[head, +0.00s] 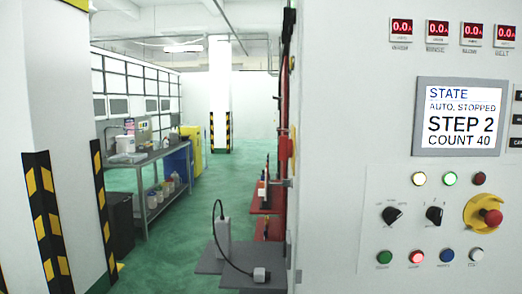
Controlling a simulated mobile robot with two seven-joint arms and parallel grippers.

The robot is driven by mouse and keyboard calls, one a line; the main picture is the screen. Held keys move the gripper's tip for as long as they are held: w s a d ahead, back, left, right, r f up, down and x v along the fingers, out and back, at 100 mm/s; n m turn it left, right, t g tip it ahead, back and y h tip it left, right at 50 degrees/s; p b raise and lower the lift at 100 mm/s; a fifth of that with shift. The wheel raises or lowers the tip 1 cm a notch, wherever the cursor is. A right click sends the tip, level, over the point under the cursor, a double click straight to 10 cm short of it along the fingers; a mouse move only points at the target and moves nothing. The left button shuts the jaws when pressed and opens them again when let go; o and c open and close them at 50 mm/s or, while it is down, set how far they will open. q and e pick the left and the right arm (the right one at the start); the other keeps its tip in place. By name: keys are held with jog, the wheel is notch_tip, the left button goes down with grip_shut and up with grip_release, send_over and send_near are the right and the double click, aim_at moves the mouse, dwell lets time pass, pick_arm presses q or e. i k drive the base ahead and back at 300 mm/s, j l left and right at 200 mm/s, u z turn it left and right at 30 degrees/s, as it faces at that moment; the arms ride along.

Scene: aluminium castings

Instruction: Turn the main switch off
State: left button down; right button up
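A white control panel (380,215) fills the right side of the head view. I cannot read any label naming the main switch. Two black rotary knobs sit on the panel, a left one (393,214) and a right one (434,214); their small position labels are too blurred to read. Neither gripper is in view.
The screen (461,116) reads "AUTO, STOPPED, STEP 2, COUNT 40". A green lamp (450,178) looks lit. Coloured push buttons (416,257) line the panel's bottom. A grey shelf (215,264) with a cabled white device (222,237) stands left of the cabinet. Green floor (170,255) is open further left.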

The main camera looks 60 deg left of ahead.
aim_at(285, 145)
jog(key=k+j+u, duration=0.1)
jog(key=u, duration=1.35)
jog(key=k+j, duration=0.1)
jog(key=j, duration=0.2)
jog(key=k+j, duration=0.1)
jog(key=j, duration=0.2)
jog(key=k+l+z, duration=0.15)
jog(key=z, duration=0.15)
jog(key=k+l+z, duration=0.25)
